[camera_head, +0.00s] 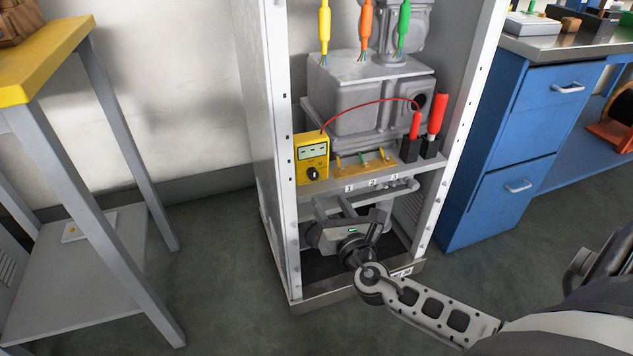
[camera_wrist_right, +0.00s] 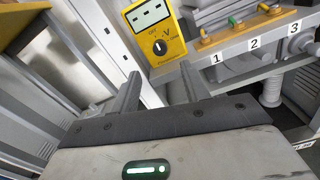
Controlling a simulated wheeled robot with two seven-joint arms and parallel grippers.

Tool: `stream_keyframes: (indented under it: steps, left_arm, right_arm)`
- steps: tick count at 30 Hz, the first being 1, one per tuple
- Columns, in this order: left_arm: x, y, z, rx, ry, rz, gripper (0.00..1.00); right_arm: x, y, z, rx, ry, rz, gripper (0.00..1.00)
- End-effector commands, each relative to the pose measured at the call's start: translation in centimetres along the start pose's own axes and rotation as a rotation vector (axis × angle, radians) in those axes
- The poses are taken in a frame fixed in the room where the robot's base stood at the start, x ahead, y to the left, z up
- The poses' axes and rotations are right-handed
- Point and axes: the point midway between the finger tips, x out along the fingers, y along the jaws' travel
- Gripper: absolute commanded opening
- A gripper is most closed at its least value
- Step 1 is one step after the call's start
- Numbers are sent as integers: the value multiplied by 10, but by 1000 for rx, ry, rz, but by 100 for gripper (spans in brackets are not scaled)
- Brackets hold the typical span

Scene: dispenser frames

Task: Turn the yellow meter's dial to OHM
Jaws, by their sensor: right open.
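The yellow meter (camera_head: 313,150) stands upright at the left end of the cabinet shelf, with a grey display at its top. Its round black dial (camera_head: 312,173) sits on the lower front. In the right wrist view the meter (camera_wrist_right: 178,28) is upper centre, and the dial (camera_wrist_right: 160,47) has a white mark that looks roughly upright, near the OFF label; the OHM label cannot be read. My right gripper (camera_head: 350,206) is open and empty, below the shelf edge. In its wrist view the two fingers (camera_wrist_right: 158,86) point toward the meter, apart from it, with the dial roughly between them. My left gripper is not in view.
On the shelf (camera_head: 345,187), right of the meter, are a yellow terminal strip (camera_head: 363,166) and red probes (camera_head: 436,113) in black holders. A red lead (camera_head: 365,101) arcs above. Cabinet posts (camera_head: 281,150) flank the shelf. A yellow-topped table (camera_head: 45,60) stands left, a blue workbench (camera_head: 520,150) right.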

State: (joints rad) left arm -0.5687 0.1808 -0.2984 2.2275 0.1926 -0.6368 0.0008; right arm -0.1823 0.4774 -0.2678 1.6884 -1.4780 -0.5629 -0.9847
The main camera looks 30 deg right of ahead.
Motion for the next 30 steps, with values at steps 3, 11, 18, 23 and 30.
stream_keyframes:
  steps: [3, 11, 18, 23, 30]
  left_arm:
    - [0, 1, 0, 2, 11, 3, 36]
    - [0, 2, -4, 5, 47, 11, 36]
    - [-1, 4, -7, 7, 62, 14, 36]
    - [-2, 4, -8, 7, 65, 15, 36]
    - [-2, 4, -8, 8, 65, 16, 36]
  right_arm:
    - [28, 0, 0, 3, -3, -1, 46]
    - [73, 0, -1, 3, -2, -1, 46]
    - [88, 0, 0, 4, 0, 0, 46]
    - [89, 0, 0, 4, 1, 0, 46]
    - [89, 0, 0, 4, 1, 0, 7]
